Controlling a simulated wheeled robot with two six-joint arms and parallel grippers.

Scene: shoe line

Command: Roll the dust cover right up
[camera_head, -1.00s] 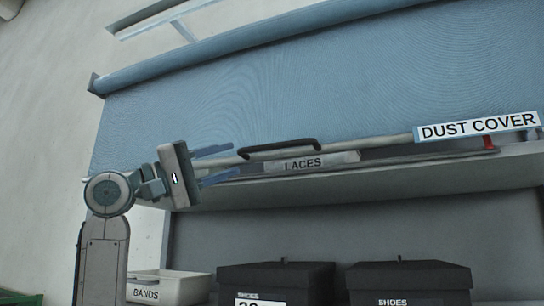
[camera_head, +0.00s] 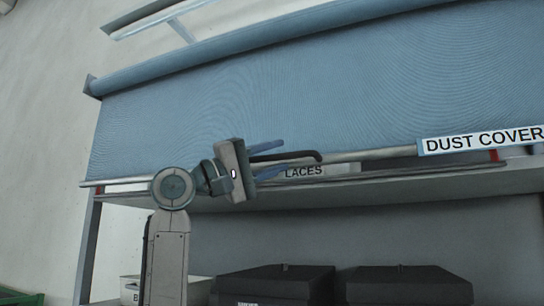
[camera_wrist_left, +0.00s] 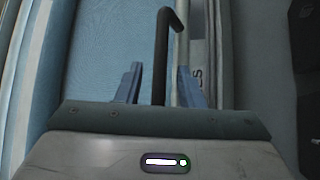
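The blue dust cover (camera_head: 300,95) hangs from its roller (camera_head: 270,45), down to a pale bottom bar (camera_head: 385,154) in front of the shelf. In the left wrist view, the handle (camera_wrist_left: 162,60) runs between the fingers (camera_wrist_left: 160,88) with gaps on both sides. The handle's left end is hidden behind the gripper in the head view. My right gripper is out of view.
Behind the bar lies a shelf (camera_head: 400,186) with a "LACES" label (camera_head: 303,171). Below stand two dark shoe boxes (camera_head: 275,283) (camera_head: 403,283) and a white bin (camera_head: 130,288). A pale wall (camera_head: 45,130) is at the left.

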